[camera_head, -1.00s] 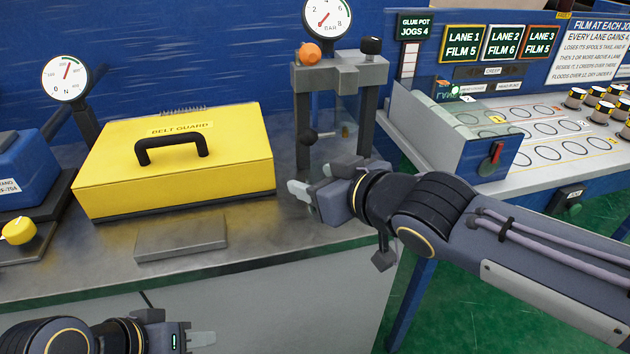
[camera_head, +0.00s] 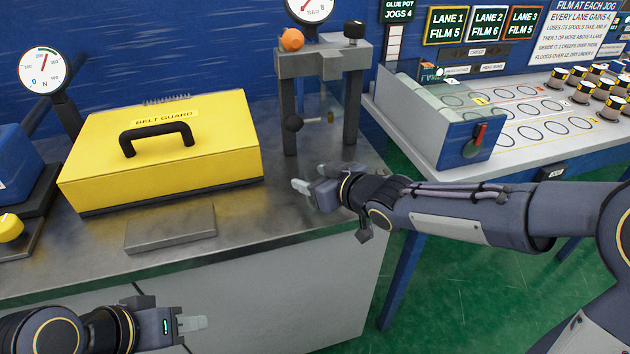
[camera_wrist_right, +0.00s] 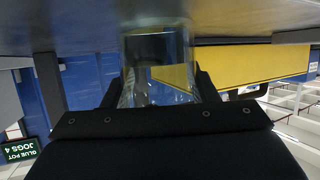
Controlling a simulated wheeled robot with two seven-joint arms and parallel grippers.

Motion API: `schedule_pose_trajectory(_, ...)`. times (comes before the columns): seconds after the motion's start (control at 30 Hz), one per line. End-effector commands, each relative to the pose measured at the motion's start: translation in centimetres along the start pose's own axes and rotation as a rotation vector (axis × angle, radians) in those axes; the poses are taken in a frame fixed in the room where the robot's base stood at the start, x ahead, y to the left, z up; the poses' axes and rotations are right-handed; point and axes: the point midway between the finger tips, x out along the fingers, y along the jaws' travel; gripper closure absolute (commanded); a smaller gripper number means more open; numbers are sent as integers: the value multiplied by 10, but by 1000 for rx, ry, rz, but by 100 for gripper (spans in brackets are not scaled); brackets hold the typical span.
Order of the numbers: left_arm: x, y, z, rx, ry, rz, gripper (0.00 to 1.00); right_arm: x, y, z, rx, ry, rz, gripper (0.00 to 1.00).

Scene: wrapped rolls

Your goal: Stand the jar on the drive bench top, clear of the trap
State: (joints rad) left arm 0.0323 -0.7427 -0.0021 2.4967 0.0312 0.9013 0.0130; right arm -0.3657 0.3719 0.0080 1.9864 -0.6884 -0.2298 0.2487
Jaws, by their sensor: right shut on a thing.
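The clear glass jar (camera_wrist_right: 158,72) is between the fingers of my right gripper (camera_wrist_right: 158,88) in the right wrist view, which looks upside down. My right gripper (camera_head: 302,187) also shows in the head view, low over the right part of the grey metal bench top (camera_head: 285,215), in front of a gauge frame. I cannot make out the jar there. The jar's far end lies against the bench top in the wrist view; I cannot tell whether it touches. My left gripper (camera_head: 192,323) is below the bench's front edge, seen side-on. I cannot tell which fixture is the trap.
The yellow belt guard (camera_head: 215,160) fills the middle of the bench, with a flat grey block (camera_head: 170,228) in front. The grey gauge frame (camera_head: 290,110), with an orange knob and clear panel, stands at the back right. A lane table (camera_head: 470,165) is further right.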

Motion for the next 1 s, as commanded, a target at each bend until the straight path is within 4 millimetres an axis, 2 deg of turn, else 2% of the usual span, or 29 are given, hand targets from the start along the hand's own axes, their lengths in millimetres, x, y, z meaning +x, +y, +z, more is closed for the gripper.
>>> schedule_pose_trajectory(0.33, 4, -2, 2, 0, 0, 0, 64, 1, 0, 3, 0, 2, 1, 72)
schedule_pose_trajectory(0.37, 3, -1, 1, 0, 0, 0, 64, 1, 0, 2, 0, 1, 1, 44)
schedule_pose_trajectory(0.5, 2, -1, 1, 0, 0, 0, 64, 1, 0, 2, 0, 1, 0, 26)
schedule_pose_trajectory(0.87, -2, 1, -1, 0, 0, 0, 64, -2, 0, -3, 0, 1, 0, 25)
schedule_pose_trajectory(1.0, -7, 3, -4, 0, 1, 0, 64, -21, 2, -4, 4, 2, 3, 25)
